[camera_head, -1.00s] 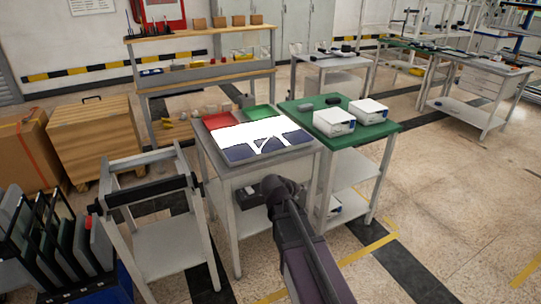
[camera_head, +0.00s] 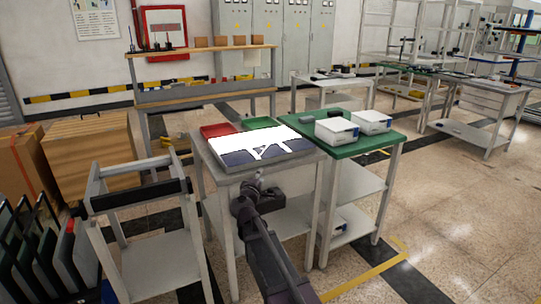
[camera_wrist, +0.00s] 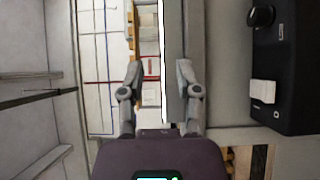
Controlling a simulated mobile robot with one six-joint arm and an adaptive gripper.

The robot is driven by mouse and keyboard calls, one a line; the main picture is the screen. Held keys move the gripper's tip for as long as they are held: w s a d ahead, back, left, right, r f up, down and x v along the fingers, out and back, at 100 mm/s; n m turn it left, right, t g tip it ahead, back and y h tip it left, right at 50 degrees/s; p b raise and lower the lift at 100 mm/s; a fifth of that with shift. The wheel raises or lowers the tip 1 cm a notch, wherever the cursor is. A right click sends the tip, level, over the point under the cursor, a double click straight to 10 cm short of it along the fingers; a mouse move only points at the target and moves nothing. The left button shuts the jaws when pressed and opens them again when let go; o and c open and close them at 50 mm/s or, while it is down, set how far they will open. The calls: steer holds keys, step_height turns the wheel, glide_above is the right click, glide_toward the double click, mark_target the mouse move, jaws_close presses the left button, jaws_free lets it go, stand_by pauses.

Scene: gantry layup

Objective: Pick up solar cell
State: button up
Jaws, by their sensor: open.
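Dark blue solar cells (camera_head: 238,158) lie at the front of a grey-topped table, at the near edge of a bright white sheet (camera_head: 250,138). White gaps separate the dark pieces; the sheet's glare hides detail. My gripper is in front of and below the tabletop in the head view, where its fingertips are hard to make out. In the wrist view my gripper (camera_wrist: 160,75) is open, its two grey fingers apart with nothing held. A thin bright white strip (camera_wrist: 163,60) runs between the fingers; I cannot tell what it belongs to.
A red tray (camera_head: 217,130) and a green tray (camera_head: 258,122) sit behind the sheet. A green table (camera_head: 350,146) with white boxes (camera_head: 337,131) adjoins on the right. A grey frame cart (camera_head: 150,245) stands close on the left. Open floor lies to the right.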

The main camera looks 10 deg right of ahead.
steer(key=shift+w, duration=0.15)
glide_toward(271, 158)
steer(key=w, duration=0.3)
steer(key=shift+w+d, duration=0.35)
steer(key=shift+d, duration=0.35)
steer(key=shift+x, duration=2.6)
steer(key=shift+d, duration=0.15)
jaws_close()
